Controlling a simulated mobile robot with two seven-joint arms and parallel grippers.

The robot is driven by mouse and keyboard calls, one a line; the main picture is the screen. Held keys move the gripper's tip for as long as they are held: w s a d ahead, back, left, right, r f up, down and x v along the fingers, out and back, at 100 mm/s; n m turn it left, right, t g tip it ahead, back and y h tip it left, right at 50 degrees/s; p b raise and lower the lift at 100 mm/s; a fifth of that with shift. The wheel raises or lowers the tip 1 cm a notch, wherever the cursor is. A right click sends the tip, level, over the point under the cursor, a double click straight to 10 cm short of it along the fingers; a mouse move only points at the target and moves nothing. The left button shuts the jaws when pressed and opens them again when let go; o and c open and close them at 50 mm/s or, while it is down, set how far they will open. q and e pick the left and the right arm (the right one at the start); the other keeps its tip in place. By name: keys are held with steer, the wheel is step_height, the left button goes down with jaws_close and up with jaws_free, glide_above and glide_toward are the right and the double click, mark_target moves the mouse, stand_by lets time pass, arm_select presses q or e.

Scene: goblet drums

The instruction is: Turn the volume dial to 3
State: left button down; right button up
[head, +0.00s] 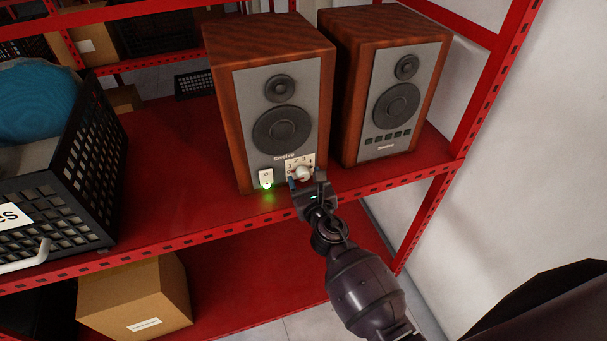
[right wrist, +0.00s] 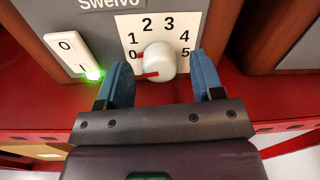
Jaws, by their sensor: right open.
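The volume dial (head: 303,172) is a white round knob low on the front of the left wooden speaker (head: 283,115). In the right wrist view the dial (right wrist: 159,60) sits on a white plate (right wrist: 160,27) numbered 0 to 5, and its red mark points left, by the 0. My right gripper (head: 306,181) is open at the dial. In the right wrist view its blue fingers (right wrist: 160,76) stand on either side of the knob, with gaps visible on both sides. My left gripper is not in view.
A white switch (right wrist: 71,51) with a lit green light (right wrist: 93,74) is left of the dial. A second speaker (head: 392,90) stands to the right on the red shelf (head: 180,190). A black crate (head: 75,165) is at the left; a cardboard box (head: 135,295) is below.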

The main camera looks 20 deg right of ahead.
steer(key=shift+w, duration=0.9)
steer(key=c, duration=0.9)
